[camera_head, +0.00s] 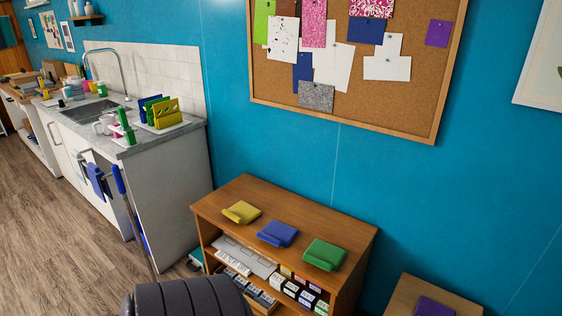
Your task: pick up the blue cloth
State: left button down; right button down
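A folded blue cloth (278,233) lies on top of a low wooden cabinet (229,193). It is between a folded yellow cloth (241,212) on its left and a folded green cloth (324,254) on its right, with bare wood between them. Nothing covers the blue cloth. Neither of my grippers is in view.
The cabinet's open shelves hold several small boxes. A sink counter (160,141) is to the left, with a blue-handled pole leaning there. A wooden surface (405,297) with a purple item is at lower right.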

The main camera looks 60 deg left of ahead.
aim_at(279, 234)
jog(key=u, duration=2.05)
jog(key=z, duration=3.9)
jog(key=u, duration=3.75)
jog(key=i+u, duration=0.1)
jog(key=i, duration=0.1)
